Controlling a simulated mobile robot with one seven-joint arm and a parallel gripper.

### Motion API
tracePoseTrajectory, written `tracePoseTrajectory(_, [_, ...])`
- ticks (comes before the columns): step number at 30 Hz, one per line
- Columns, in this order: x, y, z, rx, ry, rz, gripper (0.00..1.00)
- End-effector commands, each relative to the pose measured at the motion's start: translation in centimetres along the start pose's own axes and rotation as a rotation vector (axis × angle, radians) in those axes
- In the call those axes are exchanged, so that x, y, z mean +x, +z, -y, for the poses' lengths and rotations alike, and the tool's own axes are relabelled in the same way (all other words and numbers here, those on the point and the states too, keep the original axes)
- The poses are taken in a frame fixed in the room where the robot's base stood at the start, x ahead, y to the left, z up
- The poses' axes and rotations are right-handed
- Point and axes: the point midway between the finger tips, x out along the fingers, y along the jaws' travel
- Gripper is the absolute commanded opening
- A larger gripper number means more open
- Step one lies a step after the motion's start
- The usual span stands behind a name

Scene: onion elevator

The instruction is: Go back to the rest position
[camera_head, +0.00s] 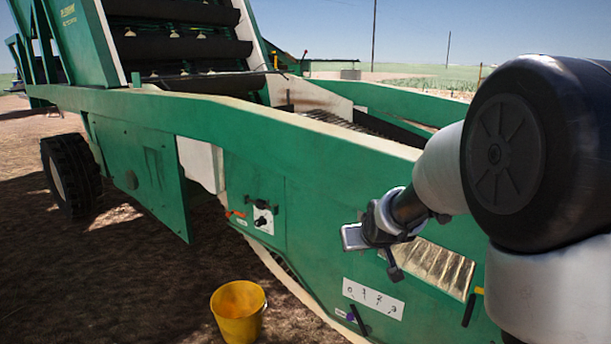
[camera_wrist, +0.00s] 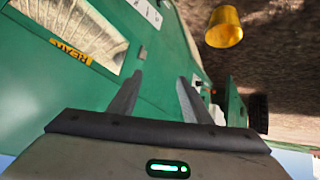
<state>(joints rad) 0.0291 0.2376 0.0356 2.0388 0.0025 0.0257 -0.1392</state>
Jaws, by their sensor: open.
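My gripper (camera_head: 366,237) is at the right in the head view, in front of the green side panel of the onion elevator (camera_head: 325,212). In the wrist view, my gripper (camera_wrist: 160,92) shows two grey fingers spread apart with nothing between them. The green panel (camera_wrist: 152,62) fills the space past the fingertips. I cannot tell how far the fingers are from the panel.
A yellow bucket (camera_head: 238,311) stands on the dirt below the machine. A control plate with a black knob (camera_head: 262,220) and a red-orange handle (camera_head: 236,214) are on the panel. A white label strip (camera_head: 373,298) is below my gripper. Open ground lies at the lower left.

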Motion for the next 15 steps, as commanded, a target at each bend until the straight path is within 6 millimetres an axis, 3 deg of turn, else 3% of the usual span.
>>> tracePoseTrajectory(1, [-3.5,0.1,0.1,0.007,0.0,0.017,0.44])
tracePoseTrajectory(6, [-13.5,3.6,0.5,0.044,-0.005,0.12,0.44])
tracePoseTrajectory(9, [-18.4,6.5,0.8,0.066,-0.006,0.176,0.44])
tracePoseTrajectory(15, [-24.7,11.8,1.5,0.099,-0.009,0.26,0.44])
